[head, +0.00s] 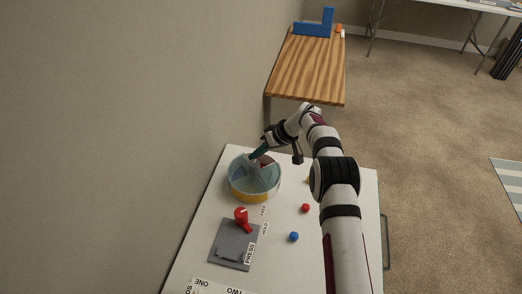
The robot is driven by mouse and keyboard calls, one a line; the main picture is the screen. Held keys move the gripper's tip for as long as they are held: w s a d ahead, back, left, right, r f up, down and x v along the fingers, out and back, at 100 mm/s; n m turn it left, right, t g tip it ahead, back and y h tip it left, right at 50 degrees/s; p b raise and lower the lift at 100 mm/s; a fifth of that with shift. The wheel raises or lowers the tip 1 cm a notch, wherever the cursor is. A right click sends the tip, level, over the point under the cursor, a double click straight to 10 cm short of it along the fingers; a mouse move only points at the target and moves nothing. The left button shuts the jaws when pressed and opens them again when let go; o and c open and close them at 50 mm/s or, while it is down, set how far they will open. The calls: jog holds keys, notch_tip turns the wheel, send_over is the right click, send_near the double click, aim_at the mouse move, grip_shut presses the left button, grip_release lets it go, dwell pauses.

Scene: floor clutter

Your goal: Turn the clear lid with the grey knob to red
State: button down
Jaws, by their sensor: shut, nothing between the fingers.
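The clear round lid (243,180) sits on a wide, low round container with a yellow-orange lower band (243,195), at the back left of the white table. A pale grey shape near the lid's middle looks like the knob, partly covered by my gripper. A small red patch (267,163) shows at the lid's far right side. My gripper (254,157) is shut and empty, its teal fingers slanting down to the left over the lid's far part. I cannot tell whether the fingers touch the lid or knob.
A grey panel (228,246) with a red handle (240,216) and printed labels stands nearer on the white table (279,262). A wall borders the left. A wooden table (310,68) stands behind.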

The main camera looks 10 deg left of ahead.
jog(key=shift+s+a, duration=0.3)
jog(key=shift+a, duration=0.3)
jog(key=s+d+r+n+t+h, duration=0.2)
jog(key=d+r+h, duration=0.2)
jog(key=d+r, duration=0.45)
jog(key=x, duration=0.3)
jog(key=a+x, duration=0.1)
jog(key=x, duration=0.5)
jog(key=shift+w+a, duration=0.25)
jog(key=shift+a, duration=0.15)
jog(key=shift+r, duration=0.1)
